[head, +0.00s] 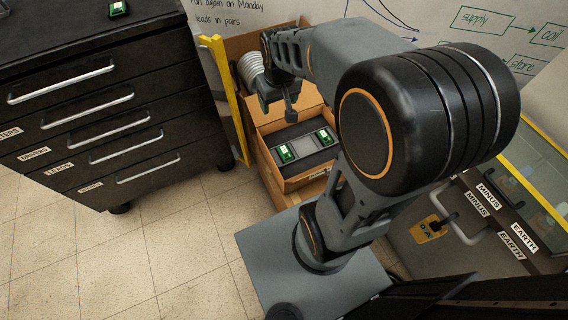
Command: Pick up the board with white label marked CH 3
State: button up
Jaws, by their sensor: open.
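A third green board (118,8) with a white label lies on top of the black cabinet at upper left. The label writing is too small to read, so I cannot tell which is CH 3. My gripper (278,110) is open and empty. It appears above the back left part of the drawer, apart from the boards. My own arm covers the drawer's right side.
The black drawer cabinet (150,105) stands at left. A yellow upright post (224,95) is between it and the wooden drawer (308,177). A grey panel (296,149) lies between the boards. A case with MINUS and EARTH labels (524,235) is at right. Tiled floor is clear at lower left.

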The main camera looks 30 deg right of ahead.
jog(key=w+d+f+g+b, duration=0.15)
jog(key=f+b, duration=0.25)
jog(key=f, duration=0.4)
jog(key=w+d+f+b, duration=0.2)
jog(key=w+f+b, duration=0.15)
jog(key=f, duration=0.45)
jog(key=w+d+f+g+b, duration=0.15)
jog(key=f+b, duration=0.25)
jog(key=f, duration=0.5)
jog(key=t+b, duration=0.1)
jog(key=b, duration=0.2)
send_over(285, 152)
notch_tip(285, 152, down, 8)
jog(key=shift+s+d+r, duration=0.1)
jog(key=shift+f+b, duration=1.25)
jog(key=shift+f, duration=1.95)
jog(key=shift+c, duration=0.2)
jog(key=c, duration=0.6)
jog(key=shift+c, duration=0.2)
jog(key=shift+r, duration=0.2)
